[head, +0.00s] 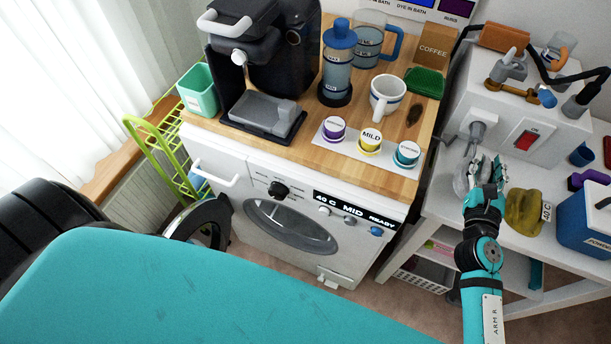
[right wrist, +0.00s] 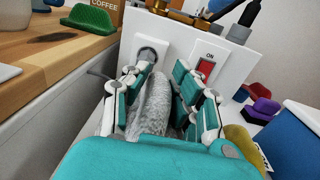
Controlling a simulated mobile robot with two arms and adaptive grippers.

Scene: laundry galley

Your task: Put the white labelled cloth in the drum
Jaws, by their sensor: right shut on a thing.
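My right gripper (head: 484,168) is over the side table at the right, in front of the white switch box. In the right wrist view its fingers (right wrist: 170,88) are shut on a greyish-white cloth (right wrist: 150,105). The cloth also shows beside the fingers in the head view (head: 461,182); no label on it can be read. The washing machine (head: 345,262) stands at the centre, and its round opening (head: 290,226) faces front; the drum inside is hard to make out. A round dark-rimmed door (head: 203,222) is swung out at the left. My left gripper is out of view.
A yellow labelled cloth (head: 523,211) and a blue box (head: 588,222) lie right of my gripper. The switch box (head: 520,125) stands close behind. The wooden top (head: 300,150) holds a coffee machine, jugs, a mug and several small pots. A green rack (head: 165,150) stands left.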

